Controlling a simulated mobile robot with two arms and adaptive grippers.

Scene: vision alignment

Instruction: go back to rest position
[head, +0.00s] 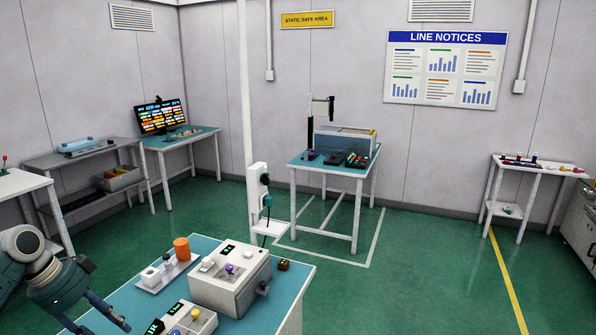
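My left gripper (107,296) is at the lower left, above the left edge of the near blue-topped table (280,303). Its two fingers are spread apart with nothing visible between them, and its arm comes in from the left edge. My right gripper does not show. On the near table are a grey control box (222,286) with a purple knob, an orange cylinder (181,248) and a white tray (152,286) with small white parts. A second box (190,320) with a yellow knob is cut off by the bottom edge.
A white post (247,120) with a socket box stands behind the near table. A blue-topped table (305,160) with a machine stands at the back centre. A monitor table (205,132) and grey shelf (75,155) line the left. A white table (540,170) stands right. Green floor (410,285) is clear at right.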

